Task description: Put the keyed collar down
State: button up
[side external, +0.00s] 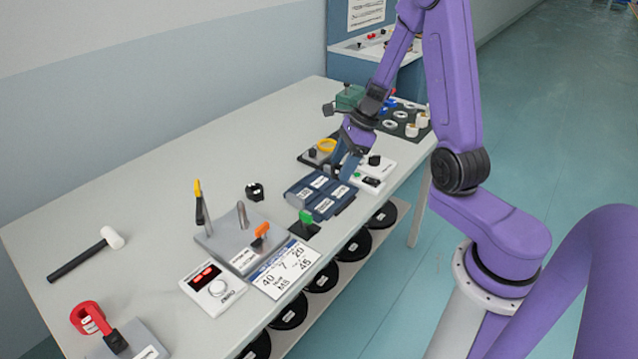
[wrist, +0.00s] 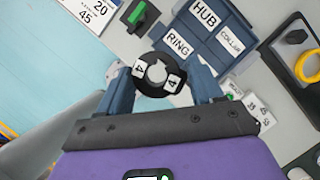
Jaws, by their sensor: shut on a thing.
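The keyed collar (wrist: 157,76) is a black ring with a pale centre and white labels marked 4. My gripper (wrist: 161,80) is shut on it, one finger at each side, in the wrist view. In the side view my gripper (side external: 346,168) is over the back part of the blue tray (side external: 291,192), and the collar cannot be made out there. The blue tray also shows in the wrist view (wrist: 233,10), with labels HUB, COLLAR and RING. In that view the collar appears beside the RING label, seemingly above the surface; its height is unclear.
A green knob on a black base (side external: 305,217) stands near the tray's front. A black labelled part (side external: 254,191) lies left of it. A grey fixture with an orange lever (side external: 261,231) stands nearer the camera. A yellow ring (side external: 326,145) sits behind the tray.

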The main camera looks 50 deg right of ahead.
jog(key=m, duration=0.1)
jog(key=d+m, duration=0.1)
jog(key=d+m+t, duration=0.1)
jog(key=shift+s+d+h, duration=0.1)
jog(key=shift+s+h, duration=0.15)
jog(key=shift+h, duration=0.15)
jog(key=shift+w+d+m, duration=0.15)
jog(key=shift+d+m, duration=0.1)
jog(key=shift+m, duration=0.05)
jog(key=w+d+f, duration=0.3)
jog(key=w+f, duration=0.1)
jog(key=w, duration=0.4)
send_over(315, 182)
jog(key=s, duration=0.2)
jog(key=f, duration=0.5)
jog(key=shift+w+d+f, duration=0.1)
jog(key=shift+w+d, duration=0.05)
jog(key=shift+d, duration=0.2)
jog(key=f, duration=0.3)
jog(key=shift+w+d+f, duration=0.1)
jog(key=shift+w+f, duration=0.05)
jog(key=shift+w, duration=0.1)
jog(key=shift+f, duration=0.25)
